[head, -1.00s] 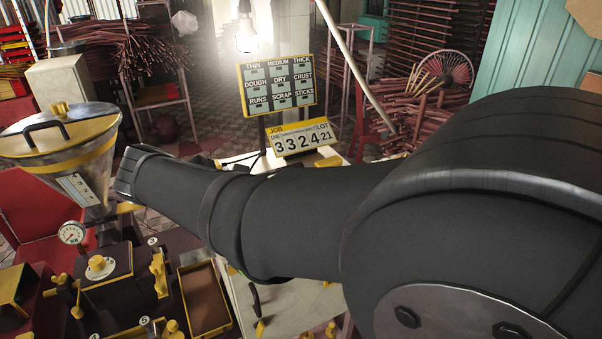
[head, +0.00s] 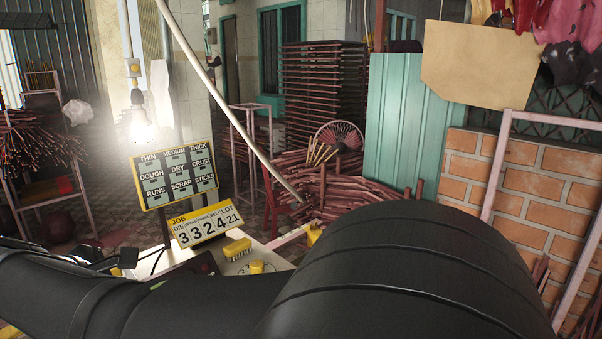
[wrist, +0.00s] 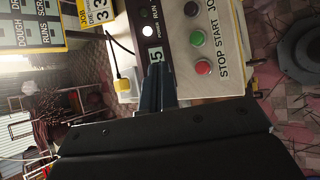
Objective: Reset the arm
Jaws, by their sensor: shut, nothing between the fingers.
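In the wrist view my gripper (wrist: 158,68) is shut and empty, its two dark fingers together. They point toward the control box (wrist: 220,85), overlapping its near edge by the label 5. I cannot tell the gap between fingertips and box. The box carries a red button (wrist: 203,67), a green button (wrist: 197,39) and a black button above them, plus power and run lamps. In the head view my black arm crosses the bottom of the picture. Dark parts show at the far left there; I cannot tell whether they are the gripper.
A sign board (head: 178,175) and the job counter (head: 205,225) stand behind my arm. Incense stick bundles (head: 340,190) and a brick wall (head: 540,190) are farther back. A yellow connector (wrist: 122,86) hangs by the box.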

